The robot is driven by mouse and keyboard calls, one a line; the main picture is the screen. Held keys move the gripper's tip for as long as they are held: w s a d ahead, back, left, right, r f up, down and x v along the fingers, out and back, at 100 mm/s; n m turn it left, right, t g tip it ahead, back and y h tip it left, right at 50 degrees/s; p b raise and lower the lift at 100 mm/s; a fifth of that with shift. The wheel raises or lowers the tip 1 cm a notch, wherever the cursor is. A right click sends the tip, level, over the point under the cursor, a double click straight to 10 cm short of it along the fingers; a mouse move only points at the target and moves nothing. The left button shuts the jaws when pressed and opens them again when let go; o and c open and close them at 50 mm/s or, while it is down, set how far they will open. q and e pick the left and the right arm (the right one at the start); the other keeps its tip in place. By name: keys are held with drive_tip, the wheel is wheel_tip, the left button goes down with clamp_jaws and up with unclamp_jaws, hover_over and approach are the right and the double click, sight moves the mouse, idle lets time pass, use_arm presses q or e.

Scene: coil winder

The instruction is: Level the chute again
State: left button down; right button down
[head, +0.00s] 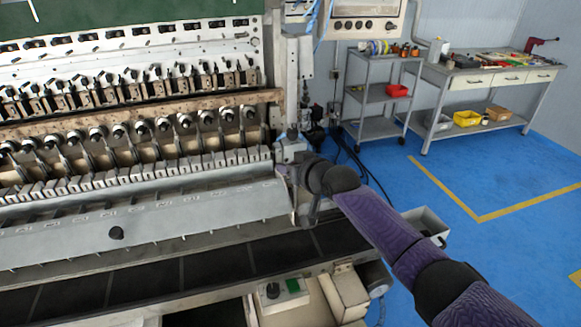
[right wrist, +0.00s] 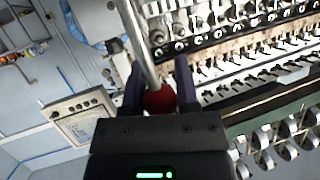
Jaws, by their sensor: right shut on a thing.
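The chute (head: 190,217) is a long grey metal panel with a row of marks, running along the front of the winder below the row of small blocks. It slopes down toward the front, and a black knob (head: 116,233) sits on its face. My right gripper (head: 300,178) is at the chute's right end. In the right wrist view, its two dark fingers (right wrist: 159,88) are shut on a red knob (right wrist: 159,102) at the end of a bare metal lever (right wrist: 138,42). In the head view my own wrist hides the knob. My left gripper is out of view.
A dark belt (head: 210,265) runs below the chute. A control box with a green button (head: 293,286) stands at the front. A grey bin (head: 428,224) is behind my right forearm. A cart (head: 377,95) and a workbench (head: 485,80) stand behind open blue floor.

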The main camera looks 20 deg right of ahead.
drive_tip(key=shift+f, duration=0.2)
drive_tip(key=c, duration=0.7)
unclamp_jaws()
drive_tip(key=o, duration=0.3)
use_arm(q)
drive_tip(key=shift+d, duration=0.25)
use_arm(e)
drive_tip(key=shift+o, duration=0.2)
drive_tip(key=shift+r, duration=0.1)
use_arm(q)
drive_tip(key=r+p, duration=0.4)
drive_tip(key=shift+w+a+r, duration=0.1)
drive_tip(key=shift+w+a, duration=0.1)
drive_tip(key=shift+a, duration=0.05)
use_arm(e)
drive_tip(key=v, duration=1)
